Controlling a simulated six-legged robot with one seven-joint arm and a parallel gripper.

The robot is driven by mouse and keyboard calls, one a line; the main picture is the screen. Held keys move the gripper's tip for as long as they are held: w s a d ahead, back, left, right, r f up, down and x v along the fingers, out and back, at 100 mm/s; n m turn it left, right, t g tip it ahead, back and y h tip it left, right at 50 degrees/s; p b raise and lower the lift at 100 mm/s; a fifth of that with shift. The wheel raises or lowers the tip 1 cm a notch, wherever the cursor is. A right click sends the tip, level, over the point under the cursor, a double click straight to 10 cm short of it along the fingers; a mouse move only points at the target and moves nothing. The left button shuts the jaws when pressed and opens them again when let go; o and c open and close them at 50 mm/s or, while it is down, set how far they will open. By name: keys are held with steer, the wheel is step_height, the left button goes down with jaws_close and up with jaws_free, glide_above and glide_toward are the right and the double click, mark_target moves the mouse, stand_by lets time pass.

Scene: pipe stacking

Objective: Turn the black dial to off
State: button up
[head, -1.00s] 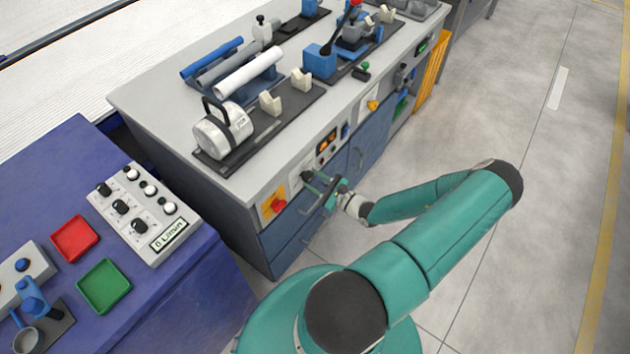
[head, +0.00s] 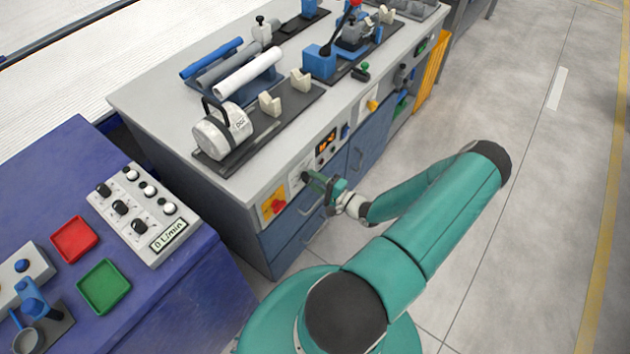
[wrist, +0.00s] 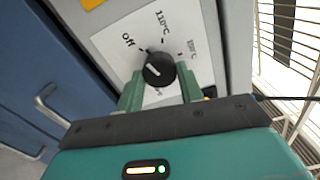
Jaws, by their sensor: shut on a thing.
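The black dial (wrist: 159,70) sits on a white plate (wrist: 120,50) with printed labels, among them "Off" at the upper left and "110°C" at the top. Its white mark slants toward the upper left; I cannot tell exactly which label it lines up with. My gripper (wrist: 160,86) has one green finger on each side of the dial and is shut on it. In the head view my gripper (head: 318,183) reaches the cabinet's front panel, and the dial (head: 305,177) is partly hidden at its fingertips.
A red knob on a yellow plate (head: 272,207) is to the left of the dial. An orange-lit display (head: 326,143) is above it to the right. Blue drawers with handles (head: 305,228) lie below. The grey floor (head: 540,200) to the right is open.

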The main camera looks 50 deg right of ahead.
steer(key=shift+n, duration=1.1)
steer(key=o, duration=1)
steer(key=shift+s, duration=0.1)
steer(key=s+d, duration=0.1)
steer(key=s, duration=1.2)
steer(key=shift+s, duration=0.3)
steer(key=shift+d, duration=0.1)
